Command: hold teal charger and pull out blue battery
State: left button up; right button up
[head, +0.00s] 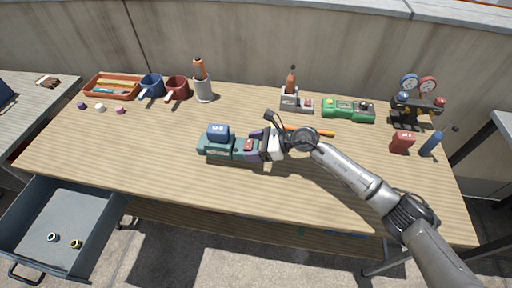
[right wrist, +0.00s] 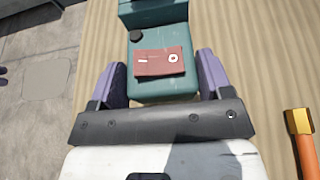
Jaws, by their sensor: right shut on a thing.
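The teal charger (head: 221,153) lies on the wooden workbench left of centre, with a red plate on its right end. The blue battery (head: 218,132) stands in the left part of the charger. My right gripper (head: 256,151) is shut on the charger's right end. In the right wrist view its purple fingers flank the teal charger (right wrist: 165,88), with the red plate between them. The battery does not show in that view. My left gripper is not in view.
A green device (head: 347,108), gauges and a red block (head: 402,142) are at right. An open drawer (head: 62,221) juts out front left. The bench left of the charger is clear.

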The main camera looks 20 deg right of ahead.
jog(key=shift+f+b, duration=0.95)
jog(key=shift+f, duration=0.2)
jog(key=shift+f+b, duration=0.5)
jog(key=shift+f, duration=0.25)
jog(key=shift+f+b, duration=0.35)
jog(key=shift+b, duration=0.05)
jog(key=shift+f, duration=0.2)
jog(key=shift+d, duration=0.1)
